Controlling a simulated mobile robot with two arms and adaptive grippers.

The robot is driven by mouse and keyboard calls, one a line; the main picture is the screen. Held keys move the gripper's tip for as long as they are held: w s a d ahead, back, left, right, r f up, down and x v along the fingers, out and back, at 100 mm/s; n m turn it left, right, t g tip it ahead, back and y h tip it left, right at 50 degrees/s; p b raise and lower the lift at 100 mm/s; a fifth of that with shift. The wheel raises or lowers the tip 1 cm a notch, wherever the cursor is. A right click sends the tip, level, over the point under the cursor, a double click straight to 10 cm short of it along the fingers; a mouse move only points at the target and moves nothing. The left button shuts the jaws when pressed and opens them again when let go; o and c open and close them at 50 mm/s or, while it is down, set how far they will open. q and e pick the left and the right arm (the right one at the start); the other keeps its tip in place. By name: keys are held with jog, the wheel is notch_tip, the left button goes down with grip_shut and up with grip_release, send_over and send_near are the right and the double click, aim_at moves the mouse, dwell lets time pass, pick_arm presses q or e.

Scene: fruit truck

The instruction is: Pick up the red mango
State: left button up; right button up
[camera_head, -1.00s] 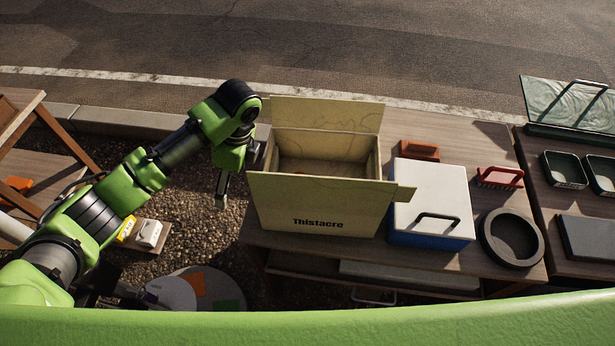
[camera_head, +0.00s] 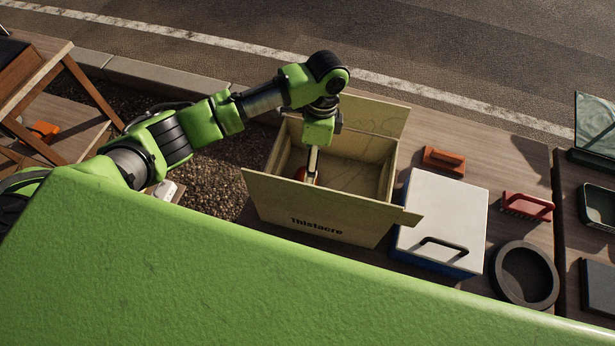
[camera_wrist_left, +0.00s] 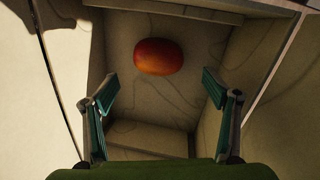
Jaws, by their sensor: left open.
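The red mango (camera_wrist_left: 158,56) lies on the floor of the open box, near one wall in the left wrist view. In the head view only a small part of the mango (camera_head: 301,174) shows beside my gripper. The box (camera_head: 325,212) is pale cardboard with its flaps open and "Thistacre" on its front. My left gripper (camera_head: 312,163) reaches down into the box opening from above. In the left wrist view the fingers of my left gripper (camera_wrist_left: 167,95) are spread apart and empty, with the mango beyond them. My right gripper is not in view.
A white-lidded blue cooler (camera_head: 440,220) stands right of the box. An orange-brown brush (camera_head: 443,160), a red brush (camera_head: 527,206) and a dark round dish (camera_head: 525,277) lie further right. The box walls and flaps closely surround my left gripper.

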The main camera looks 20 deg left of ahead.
aim_at(299, 175)
pick_arm(q)
jog(key=shift+s+a+f, duration=0.1)
jog(key=shift+s+f, duration=0.05)
jog(key=shift+f, duration=0.4)
jog(key=shift+s+f, duration=0.1)
jog(key=shift+f, duration=0.75)
jog(key=shift+f+p, duration=0.25)
jog(key=shift+p, duration=0.15)
jog(key=f, duration=0.1)
jog(key=f+p, duration=0.1)
jog(key=s+f, duration=0.1)
jog(key=shift+a+f+p, duration=0.25)
jog(key=shift+a+p, duration=0.05)
jog(key=shift+f, duration=0.55)
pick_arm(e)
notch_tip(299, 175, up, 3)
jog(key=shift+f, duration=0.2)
pick_arm(q)
jog(key=c, duration=0.9)
